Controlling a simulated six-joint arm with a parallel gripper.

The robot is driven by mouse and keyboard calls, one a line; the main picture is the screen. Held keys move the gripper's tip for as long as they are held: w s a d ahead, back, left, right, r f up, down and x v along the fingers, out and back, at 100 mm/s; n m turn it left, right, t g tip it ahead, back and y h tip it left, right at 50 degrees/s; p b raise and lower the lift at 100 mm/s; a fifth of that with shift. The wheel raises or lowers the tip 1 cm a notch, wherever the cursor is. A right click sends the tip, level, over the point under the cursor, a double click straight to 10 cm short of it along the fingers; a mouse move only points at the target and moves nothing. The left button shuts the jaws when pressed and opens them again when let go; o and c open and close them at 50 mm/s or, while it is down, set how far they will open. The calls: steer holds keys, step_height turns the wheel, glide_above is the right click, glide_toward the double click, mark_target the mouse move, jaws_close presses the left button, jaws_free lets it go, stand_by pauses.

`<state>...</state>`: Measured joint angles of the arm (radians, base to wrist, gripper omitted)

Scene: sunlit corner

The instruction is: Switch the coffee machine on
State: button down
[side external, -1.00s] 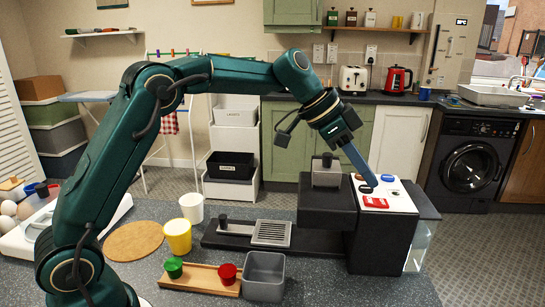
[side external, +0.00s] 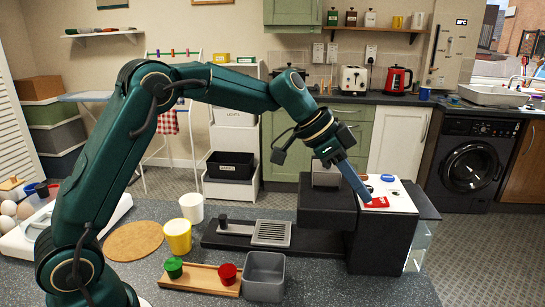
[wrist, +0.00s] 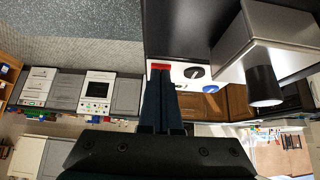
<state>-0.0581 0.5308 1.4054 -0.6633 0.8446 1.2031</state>
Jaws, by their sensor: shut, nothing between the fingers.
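The coffee machine (side external: 383,245) is a black block with a white control panel (side external: 402,203) on its top right. A red switch (side external: 380,202) lies at the panel's near edge. A blue round button (side external: 387,177) sits at the panel's far side. My gripper (side external: 367,199) is shut and empty, its long blue fingers slanting down. The fingertips are at the red switch and partly cover it; I cannot tell whether they touch. In the wrist view the red switch (wrist: 160,66) shows just past the fingertips, with a black oval control (wrist: 194,72) beside it.
A grey bin (side external: 264,277), a wooden tray (side external: 199,279) with green and red cups, a yellow cup (side external: 178,236) and a white cup (side external: 191,207) stand left of the machine. A clear container (side external: 419,247) is at the machine's right side. The front right counter is free.

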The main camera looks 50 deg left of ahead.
steer(key=shift+r, duration=0.85)
steer(key=shift+r, duration=0.25)
steer(key=r, duration=0.4)
steer(key=shift+s+a, duration=0.3)
steer(key=shift+a, duration=0.1)
steer(key=s+a+r, duration=0.5)
steer(key=shift+s+r, duration=0.15)
steer(key=shift+r, duration=0.15)
steer(key=shift+a, duration=0.1)
